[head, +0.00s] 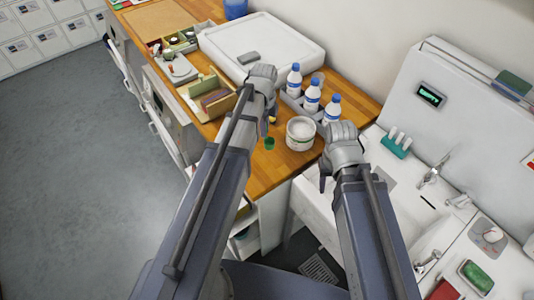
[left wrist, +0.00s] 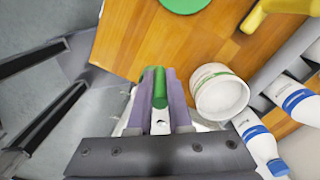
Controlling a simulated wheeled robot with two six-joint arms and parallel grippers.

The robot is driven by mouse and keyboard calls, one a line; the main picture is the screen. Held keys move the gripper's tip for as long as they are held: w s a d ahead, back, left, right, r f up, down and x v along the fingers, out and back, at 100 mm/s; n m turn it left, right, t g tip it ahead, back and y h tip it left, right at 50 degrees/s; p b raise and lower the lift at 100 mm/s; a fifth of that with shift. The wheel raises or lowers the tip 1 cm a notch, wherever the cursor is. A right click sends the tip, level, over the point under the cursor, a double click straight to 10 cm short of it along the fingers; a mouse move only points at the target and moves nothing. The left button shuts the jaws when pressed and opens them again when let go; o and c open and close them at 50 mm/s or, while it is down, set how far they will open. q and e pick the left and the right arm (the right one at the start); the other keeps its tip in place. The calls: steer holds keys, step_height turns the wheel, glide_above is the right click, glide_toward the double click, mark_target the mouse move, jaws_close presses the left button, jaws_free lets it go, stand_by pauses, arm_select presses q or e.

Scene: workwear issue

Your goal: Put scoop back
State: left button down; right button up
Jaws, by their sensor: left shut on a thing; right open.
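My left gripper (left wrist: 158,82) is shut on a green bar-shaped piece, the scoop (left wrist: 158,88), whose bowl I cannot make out. In the left wrist view it is beside the white tub (left wrist: 198,96), above the counter's edge. The tub (head: 300,141) is open, with pale contents; the scoop is apart from it in the picture. My right gripper (head: 326,170) is open and empty, right of the tub.
White bottles with blue caps (head: 312,96) stand in a grey holder (left wrist: 284,62) behind the tub. A yellow object (left wrist: 262,14) lies near the disc. A large white lidded box (head: 262,40) and an organiser (head: 212,95) fill the counter's left. A sink (head: 400,210) is at right.

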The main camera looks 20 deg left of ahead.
arm_select(q)
steer(key=shift+f+b, duration=4.35)
steer(key=shift+f, duration=0.35)
arm_select(e)
steer(key=shift+f, duration=4.7)
arm_select(q)
steer(key=shift+f, duration=0.1)
arm_select(e)
steer(key=shift+f, duration=0.1)
arm_select(q)
steer(key=shift+f, duration=0.15)
arm_select(e)
steer(key=shift+f, duration=0.15)
arm_select(q)
steer(key=c, duration=0.8)
jaws_free()
steer(key=shift+c, duration=0.2)
step_height(320, 180, up, 13)
steer(key=p, duration=1.2)
steer(key=shift+f, duration=0.2)
steer(key=s+d+n+y, duration=0.1)
steer(key=s+d+n, duration=1.1)
steer(key=s+n, duration=0.3)
steer(key=shift+s+d, duration=0.3)
steer(key=shift+s, duration=0.15)
arm_select(e)
step_height(320, 180, up, 12)
steer(key=shift+r, duration=0.25)
